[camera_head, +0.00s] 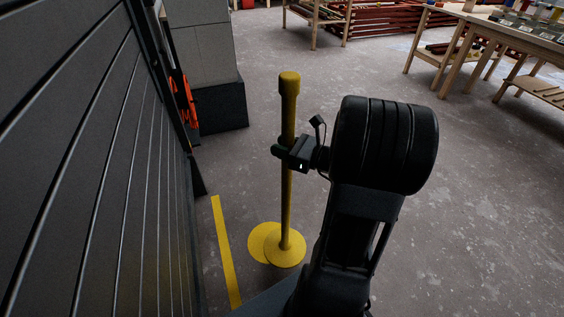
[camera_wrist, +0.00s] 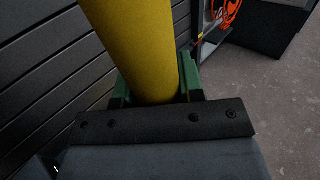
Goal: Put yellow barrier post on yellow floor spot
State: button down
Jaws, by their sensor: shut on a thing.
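The yellow barrier post (camera_head: 287,200) stands upright in the head view, with a thicker cap on top and a round yellow base (camera_head: 286,250). My gripper (camera_head: 281,151) is shut around its pole at about mid-height. In the wrist view the yellow pole (camera_wrist: 138,45) sits between the green fingers of my gripper (camera_wrist: 153,88). The yellow floor spot (camera_head: 257,243) shows as a flat disc just left of the post's base, which partly covers it in the picture. I cannot tell whether the base touches the floor or hangs slightly above it.
A dark slatted wall (camera_head: 90,150) runs along the left, with a yellow floor line (camera_head: 226,250) beside it. A grey block on a dark plinth (camera_head: 222,107) stands behind. Wooden tables (camera_head: 475,25) are at the back right. The floor (camera_head: 480,200) on the right is clear.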

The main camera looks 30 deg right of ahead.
jog(key=w+a+f+b, duration=0.2)
jog(key=w+f+b, duration=0.4)
jog(key=w+f, duration=0.6)
jog(key=shift+b, duration=0.4)
jog(key=c, duration=1.2)
grip_release()
jog(key=shift+f, duration=0.3)
jog(key=o, duration=0.5)
jog(key=shift+r, duration=0.1)
jog(key=shift+c, duration=0.2)
